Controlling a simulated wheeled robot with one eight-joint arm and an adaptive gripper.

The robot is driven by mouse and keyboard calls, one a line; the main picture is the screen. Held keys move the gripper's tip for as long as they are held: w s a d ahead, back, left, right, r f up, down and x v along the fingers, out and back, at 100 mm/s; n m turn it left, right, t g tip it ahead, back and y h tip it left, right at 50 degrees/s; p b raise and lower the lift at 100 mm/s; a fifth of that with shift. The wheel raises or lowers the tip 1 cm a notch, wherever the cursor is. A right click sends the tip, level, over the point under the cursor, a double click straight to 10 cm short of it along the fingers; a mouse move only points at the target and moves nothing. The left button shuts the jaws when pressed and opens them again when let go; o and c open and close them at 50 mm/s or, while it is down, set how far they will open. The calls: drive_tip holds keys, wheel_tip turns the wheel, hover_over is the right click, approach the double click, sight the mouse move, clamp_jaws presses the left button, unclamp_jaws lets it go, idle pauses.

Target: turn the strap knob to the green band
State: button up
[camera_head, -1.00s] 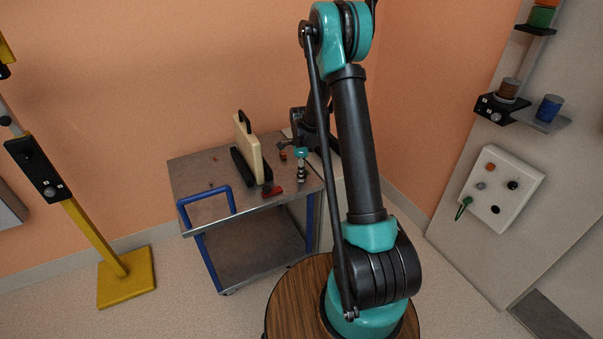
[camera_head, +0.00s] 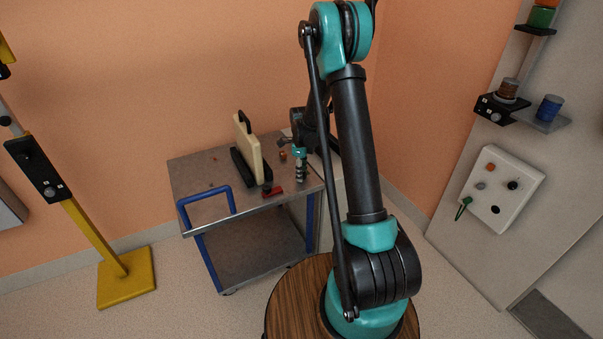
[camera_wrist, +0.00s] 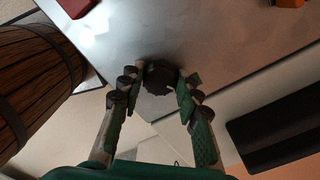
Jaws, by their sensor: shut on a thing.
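A dark, round, notched knob (camera_wrist: 161,76) sits near the edge of the grey metal trolley top in the wrist view. It appears to be the strap knob. My gripper (camera_wrist: 160,80) is shut on it, with one fingertip at each side of its rim. In the head view my gripper (camera_head: 301,172) points down over the right side of the trolley top (camera_head: 200,168), and the knob is hidden or too small to make out there. I cannot make out a green band by the knob in either view.
A cream panel with a black handle (camera_head: 249,148) stands in a black base on the trolley. A red part (camera_head: 273,192) and a small orange part (camera_head: 283,156) lie near my gripper. A blue rail (camera_head: 205,193) is at the trolley's left. A yellow stand (camera_head: 98,230) is farther left.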

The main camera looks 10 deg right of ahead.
drive_tip(key=o, duration=1.2)
drive_tip(key=shift+c, duration=0.2)
wheel_tip(320, 180, up, 12)
drive_tip(key=s+d+n+t, duration=0.2)
drive_tip(key=s+n, duration=0.9)
drive_tip(key=s, duration=0.4)
drive_tip(key=s+d+r+n+t, duration=0.1)
drive_tip(key=s+d+n+t, duration=0.1)
drive_tip(key=s+n, duration=1)
drive_tip(key=s, duration=0.3)
drive_tip(key=shift+s+r, duration=0.25)
drive_tip(key=shift+s, duration=0.15)
